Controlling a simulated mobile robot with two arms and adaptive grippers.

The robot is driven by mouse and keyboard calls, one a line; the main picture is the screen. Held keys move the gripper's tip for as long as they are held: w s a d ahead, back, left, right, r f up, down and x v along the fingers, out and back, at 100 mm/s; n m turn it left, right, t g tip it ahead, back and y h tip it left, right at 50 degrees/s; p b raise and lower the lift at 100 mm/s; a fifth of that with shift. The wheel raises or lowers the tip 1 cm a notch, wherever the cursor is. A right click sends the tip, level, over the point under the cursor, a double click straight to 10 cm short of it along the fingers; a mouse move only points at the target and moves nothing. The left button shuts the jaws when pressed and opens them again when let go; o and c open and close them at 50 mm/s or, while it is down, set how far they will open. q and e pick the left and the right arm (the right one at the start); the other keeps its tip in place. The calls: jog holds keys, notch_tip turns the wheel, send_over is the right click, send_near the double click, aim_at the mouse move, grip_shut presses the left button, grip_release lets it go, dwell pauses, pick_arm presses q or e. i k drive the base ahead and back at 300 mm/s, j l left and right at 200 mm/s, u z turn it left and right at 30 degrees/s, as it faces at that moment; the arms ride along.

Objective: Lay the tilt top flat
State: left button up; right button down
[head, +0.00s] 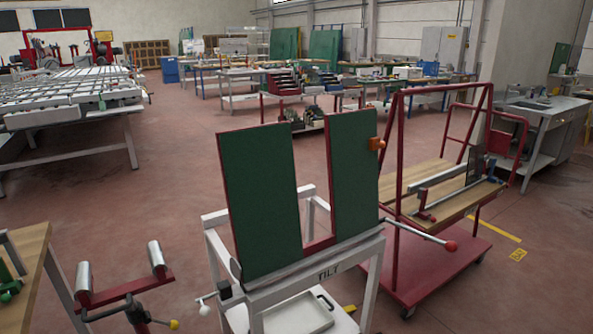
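The tilt top (262,200) stands steeply raised on its white frame (372,250), which carries the word TILT on its front rail. The top is two green panels with red edges, a gap between them and a red crosspiece low down. A lever with a red ball (450,246) sticks out to the right of the frame. A crank with a white ball (204,310) is at the frame's lower left. Neither of my grippers is in view.
A red trolley (440,262) with a wooden deck stands close at the right. A roller stand (125,290) and a wooden bench (25,250) are at the lower left. A white tray (298,314) sits low in the frame. Open red floor lies behind and left.

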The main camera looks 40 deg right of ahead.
aim_at(258, 165)
jog(key=l, duration=0.55)
jog(key=l+z, duration=0.1)
jog(key=l, duration=0.4)
jog(key=i+l, duration=0.1)
jog(key=l, duration=0.45)
jog(key=l+z, duration=0.1)
jog(key=l, duration=0.4)
jog(key=i+l+z, duration=0.1)
jog(key=l, duration=0.45)
jog(key=i+l, duration=0.15)
jog(key=l, duration=0.35)
jog(key=l+z, duration=0.1)
jog(key=l, duration=0.45)
jog(key=i+l, duration=0.15)
jog(key=l, duration=0.35)
